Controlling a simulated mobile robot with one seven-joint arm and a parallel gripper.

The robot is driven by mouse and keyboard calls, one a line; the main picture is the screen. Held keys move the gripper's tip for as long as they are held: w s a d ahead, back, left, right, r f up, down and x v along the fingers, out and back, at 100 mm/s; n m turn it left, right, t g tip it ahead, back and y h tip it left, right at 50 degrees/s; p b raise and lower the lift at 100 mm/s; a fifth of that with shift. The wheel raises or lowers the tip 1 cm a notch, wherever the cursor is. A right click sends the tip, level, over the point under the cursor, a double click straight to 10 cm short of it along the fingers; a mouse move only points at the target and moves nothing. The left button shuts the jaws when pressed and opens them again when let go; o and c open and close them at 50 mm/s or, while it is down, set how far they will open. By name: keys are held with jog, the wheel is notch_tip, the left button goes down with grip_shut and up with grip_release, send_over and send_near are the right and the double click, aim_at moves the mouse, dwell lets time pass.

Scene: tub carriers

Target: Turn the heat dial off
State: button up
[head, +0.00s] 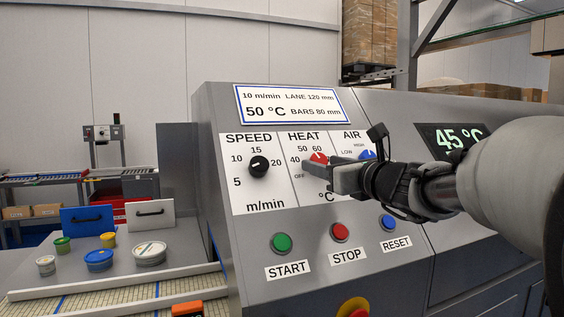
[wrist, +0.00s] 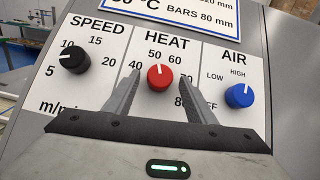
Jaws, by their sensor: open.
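The red heat dial (wrist: 160,77) is in the middle of the white panel in the wrist view, its white mark pointing up, near 50. In the head view the heat dial (head: 319,157) shows just above my fingers, partly hidden by them; the OFF label is at its lower left. My gripper (wrist: 161,84) is open, with one finger on either side of the dial and a gap on both sides. In the head view my gripper (head: 321,168) reaches in from the right to the panel. I cannot tell whether the fingers touch the panel.
The black speed dial (head: 259,167) is left of the heat dial, and the blue air dial (wrist: 239,95) is right. Green START (head: 282,243), red STOP (head: 340,232) and blue RESET (head: 388,222) buttons sit below. A display (head: 457,138) reads 45 °C. Tubs stand left.

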jog(key=shift+w+a, duration=0.1)
jog(key=shift+w, duration=0.1)
jog(key=shift+s, duration=0.15)
jog(key=shift+c, duration=0.4)
jog(key=c, duration=1)
jog(key=shift+o, duration=0.2)
